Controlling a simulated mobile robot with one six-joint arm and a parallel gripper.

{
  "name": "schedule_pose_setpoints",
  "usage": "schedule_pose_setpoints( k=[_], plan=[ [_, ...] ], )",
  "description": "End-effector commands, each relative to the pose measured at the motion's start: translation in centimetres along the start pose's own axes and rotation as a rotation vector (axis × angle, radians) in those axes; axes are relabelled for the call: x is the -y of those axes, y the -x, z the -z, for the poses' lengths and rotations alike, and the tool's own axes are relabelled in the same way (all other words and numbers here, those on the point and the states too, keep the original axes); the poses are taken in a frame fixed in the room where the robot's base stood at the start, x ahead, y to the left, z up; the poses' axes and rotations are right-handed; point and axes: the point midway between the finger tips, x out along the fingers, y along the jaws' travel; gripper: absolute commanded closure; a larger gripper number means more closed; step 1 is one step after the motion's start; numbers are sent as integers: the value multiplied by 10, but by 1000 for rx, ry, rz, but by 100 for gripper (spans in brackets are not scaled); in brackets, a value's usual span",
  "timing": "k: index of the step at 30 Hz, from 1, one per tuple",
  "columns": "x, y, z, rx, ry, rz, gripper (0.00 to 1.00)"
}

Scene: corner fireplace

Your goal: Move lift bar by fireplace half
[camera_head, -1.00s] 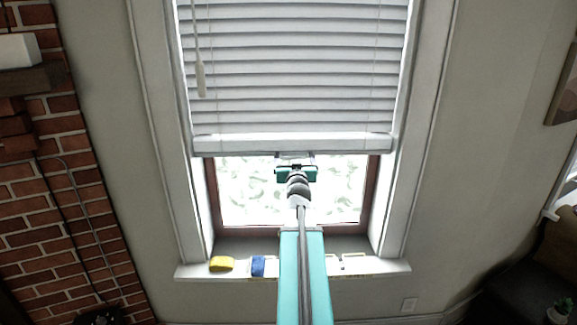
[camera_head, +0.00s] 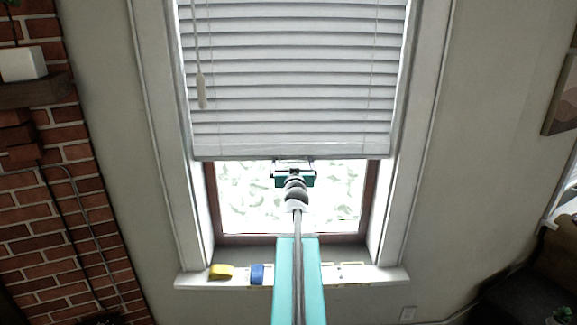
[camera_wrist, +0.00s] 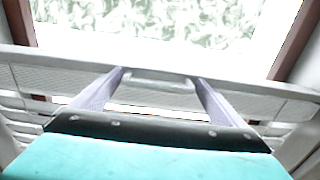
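The lift bar is the pale bottom rail (camera_head: 235,151) of a white window blind, hanging partway down the window. In the wrist view the rail (camera_wrist: 45,68) runs across the picture, with a small light handle (camera_wrist: 158,82) at its middle. My gripper (camera_head: 293,162) is at the rail's lower edge, near its middle. In the wrist view my gripper's two fingers (camera_wrist: 156,76) stand apart, one at each end of the handle. I cannot tell whether they touch it. The fingers partly cover the rail.
A white sill (camera_head: 200,281) below holds a yellow object (camera_head: 221,271) and a blue object (camera_head: 257,273). A brick fireplace (camera_head: 75,220) with a mantel shelf (camera_head: 35,88) stands at the left. A dark seat (camera_head: 530,295) is at lower right. The window's side trim flanks the blind.

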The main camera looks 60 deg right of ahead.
Motion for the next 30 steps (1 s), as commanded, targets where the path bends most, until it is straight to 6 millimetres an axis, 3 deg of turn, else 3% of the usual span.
schedule_pose_setpoints(
  k=[11, 30],
  plan=[
    [-2, 7, 0, -2, 1, -3, 6],
    [-1, 56, -2, -4, 1, -1, 6]
  ],
)
